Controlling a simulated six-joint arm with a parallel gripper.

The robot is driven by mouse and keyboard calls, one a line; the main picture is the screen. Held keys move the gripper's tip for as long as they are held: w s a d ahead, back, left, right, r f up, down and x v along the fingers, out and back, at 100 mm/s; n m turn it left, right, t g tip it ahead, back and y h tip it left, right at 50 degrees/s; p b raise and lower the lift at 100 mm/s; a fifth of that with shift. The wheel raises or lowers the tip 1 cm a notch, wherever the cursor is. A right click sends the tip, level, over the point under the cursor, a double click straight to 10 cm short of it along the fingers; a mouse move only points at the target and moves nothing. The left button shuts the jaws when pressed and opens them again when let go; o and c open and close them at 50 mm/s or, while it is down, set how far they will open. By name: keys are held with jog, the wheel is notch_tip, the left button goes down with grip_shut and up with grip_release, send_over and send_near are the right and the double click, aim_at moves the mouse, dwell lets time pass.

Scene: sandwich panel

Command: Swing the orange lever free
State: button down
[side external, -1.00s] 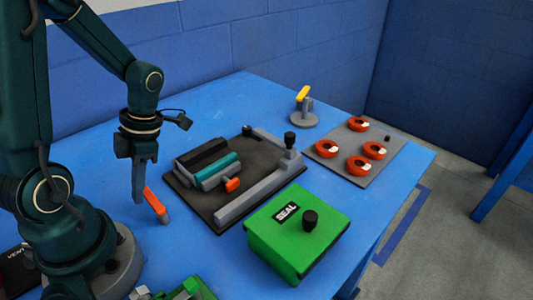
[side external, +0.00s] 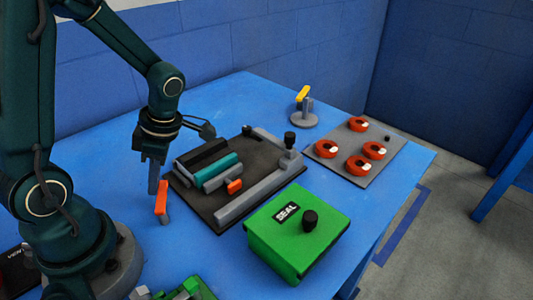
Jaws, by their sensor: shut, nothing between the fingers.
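The orange lever (side external: 161,199) stands on the blue table at the left, near the base of my arm, with a small grey piece at its near end. My gripper (side external: 153,190) points down just left of the lever's upper end. Its fingers are shut with nothing between them. The fingertips look close to the lever, but I cannot tell whether they touch it.
Right of the lever lies a dark tray (side external: 257,174) with grey, black and teal bars and a small orange block (side external: 234,187). A green SEAL box (side external: 290,235) stands in front.

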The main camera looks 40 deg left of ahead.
jog(key=w+m, duration=0.1)
jog(key=m, duration=0.1)
jog(key=d+m+t, duration=0.1)
jog(key=shift+w+m+y, duration=0.35)
jog(key=shift+m+y, duration=0.05)
jog(key=m, duration=0.1)
jog(key=w+d+m, duration=0.1)
jog(key=m+t, duration=0.1)
jog(key=m, duration=0.1)
jog(key=shift+w+d+y, duration=0.15)
jog(key=shift+d+y, duration=0.15)
jog(key=shift+s+d, duration=0.2)
jog(key=shift+s, duration=0.6)
jog(key=shift+a, duration=0.1)
